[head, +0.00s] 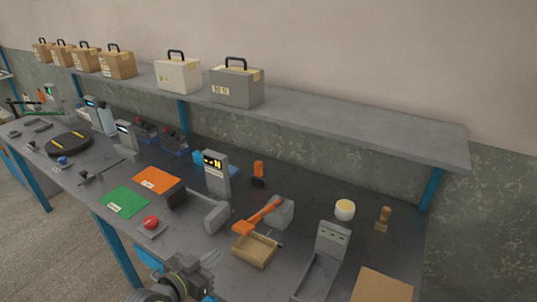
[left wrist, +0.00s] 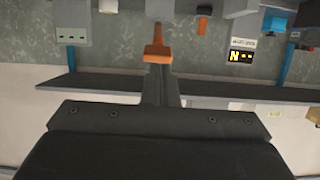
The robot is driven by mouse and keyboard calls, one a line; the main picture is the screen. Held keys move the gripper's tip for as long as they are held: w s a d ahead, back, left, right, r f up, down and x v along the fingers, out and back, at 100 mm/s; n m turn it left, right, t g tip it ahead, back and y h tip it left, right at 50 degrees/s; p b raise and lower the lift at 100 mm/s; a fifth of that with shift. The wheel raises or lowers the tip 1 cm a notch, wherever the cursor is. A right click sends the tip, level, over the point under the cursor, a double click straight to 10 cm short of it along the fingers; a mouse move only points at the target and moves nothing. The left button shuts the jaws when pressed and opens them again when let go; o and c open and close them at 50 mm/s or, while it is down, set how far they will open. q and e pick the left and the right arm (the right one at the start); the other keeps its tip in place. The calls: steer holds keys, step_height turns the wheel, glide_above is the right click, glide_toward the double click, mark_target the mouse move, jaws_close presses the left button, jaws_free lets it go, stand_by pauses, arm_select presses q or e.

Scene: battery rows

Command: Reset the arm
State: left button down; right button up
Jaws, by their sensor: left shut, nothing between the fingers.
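My left gripper (head: 209,262) is at the bottom of the head view, near the front edge of the workbench. Its fingers are together with nothing between them, and it looks apart from the things on the bench. In the left wrist view, its dark shut fingers (left wrist: 163,86) point toward an orange-handled tool (left wrist: 157,45). That view looks upside down, with the bench things at its top. My right gripper is in neither view.
The grey workbench (head: 290,262) holds a wooden tray (head: 255,251), a red button (head: 151,223), a green mat (head: 123,202), an orange mat (head: 156,180) and a grey display post (head: 216,173). A shelf (head: 350,130) with several cases runs above the back.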

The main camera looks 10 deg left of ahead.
arm_select(q)
steer(key=s+a+f+n+g+y, duration=0.2)
steer(key=s+a+f+g, duration=0.1)
steer(key=s, duration=0.6)
steer(key=s+a+f+n+g+y, duration=0.1)
steer(key=s+a+f+g+y, duration=0.2)
steer(key=s, duration=0.5)
steer(key=s+a+f+n+g+y, duration=0.2)
steer(key=s+f+g, duration=0.15)
steer(key=s, duration=0.55)
step_height(320, 180, down, 25)
steer(key=a+g, duration=0.2)
steer(key=s+d+f+g+h, duration=0.1)
steer(key=s+d+f, duration=0.1)
steer(key=s+f, duration=1.2)
steer(key=shift+s+f, duration=0.3)
steer(key=shift+s, duration=0.15)
